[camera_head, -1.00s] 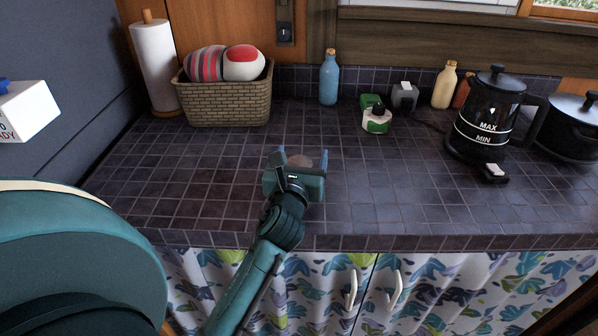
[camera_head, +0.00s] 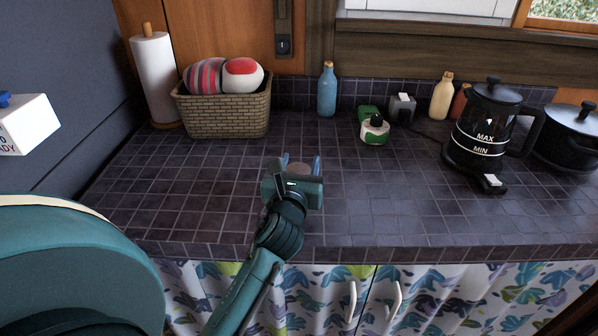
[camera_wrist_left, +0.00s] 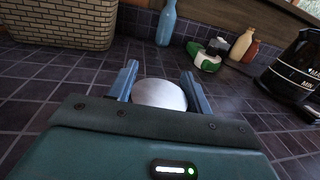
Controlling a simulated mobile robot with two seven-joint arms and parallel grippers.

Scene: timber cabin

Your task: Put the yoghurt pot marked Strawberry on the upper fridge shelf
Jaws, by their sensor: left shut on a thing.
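My left gripper (camera_head: 300,168) is over the tiled counter, its two blue fingers on either side of a small round thing. In the head view only the brownish top of this pot (camera_head: 299,169) shows between the fingers. In the left wrist view its pale, round lid (camera_wrist_left: 159,94) sits between the fingertips (camera_wrist_left: 160,85), and the gripper is shut on it. The pot's side and any label are hidden, so I cannot read whether it says Strawberry. No fridge or shelf is in view. My right gripper is not in view.
A wicker basket (camera_head: 225,112) and a paper roll (camera_head: 157,75) stand at the back left. The counter (camera_head: 190,185) around the gripper is clear.

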